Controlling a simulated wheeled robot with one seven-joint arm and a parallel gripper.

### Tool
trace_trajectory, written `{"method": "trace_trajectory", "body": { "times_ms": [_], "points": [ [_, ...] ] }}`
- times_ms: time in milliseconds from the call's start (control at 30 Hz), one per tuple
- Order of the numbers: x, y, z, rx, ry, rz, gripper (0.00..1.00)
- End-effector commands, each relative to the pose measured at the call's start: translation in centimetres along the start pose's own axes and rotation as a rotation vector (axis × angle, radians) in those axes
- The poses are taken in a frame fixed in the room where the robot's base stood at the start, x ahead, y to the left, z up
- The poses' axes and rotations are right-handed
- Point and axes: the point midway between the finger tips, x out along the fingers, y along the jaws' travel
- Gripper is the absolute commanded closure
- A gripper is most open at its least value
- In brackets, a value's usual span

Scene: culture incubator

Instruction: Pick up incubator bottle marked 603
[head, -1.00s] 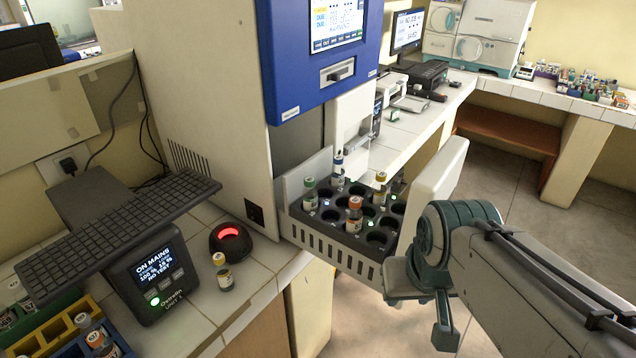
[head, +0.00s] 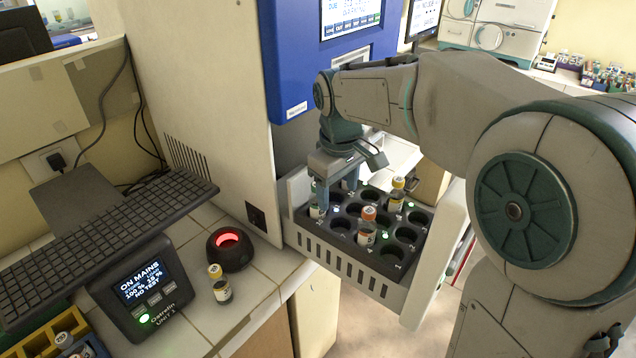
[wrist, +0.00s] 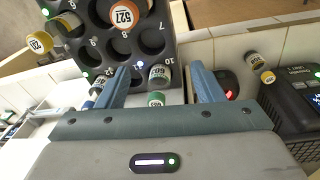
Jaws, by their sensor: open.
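The sliding rack (head: 330,247) is a dark tray with round wells, pulled out below the incubator's blue panel. My gripper (head: 335,194) is open above its back-left corner, fingers pointing down. In the wrist view, a green-capped bottle (wrist: 157,77) stands between the two spread fingers, apart from both; its label number is too small to read surely. In the head view that bottle (head: 316,211) is partly hidden by a finger. An orange-capped bottle (head: 367,226) and a yellow-capped bottle (head: 397,194) stand in other wells. Another bottle (wrist: 100,84) is partly hidden beside the left finger in the wrist view.
A yellow-capped bottle (head: 219,284) stands on the tiled counter beside a black device with a red glow (head: 229,248). A keyboard (head: 110,240) and a small display unit (head: 150,290) are at left. The incubator cabinet (head: 195,110) rises close behind the rack.

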Motion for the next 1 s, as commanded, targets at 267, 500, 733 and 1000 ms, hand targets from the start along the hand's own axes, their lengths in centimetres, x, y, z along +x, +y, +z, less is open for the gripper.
{"method": "trace_trajectory", "body": {
  "times_ms": [267, 500, 733, 1000],
  "points": [
    [2.0, 1.3, -6.4, -0.265, -0.053, -0.084, 0.39],
    [2.7, 1.5, -7.5, -0.318, -0.060, -0.103, 0.39],
    [5.1, 1.3, -7.2, -0.316, -0.062, -0.104, 0.39],
    [8.8, 1.0, -7.0, -0.315, -0.061, -0.103, 0.39]
  ]
}}
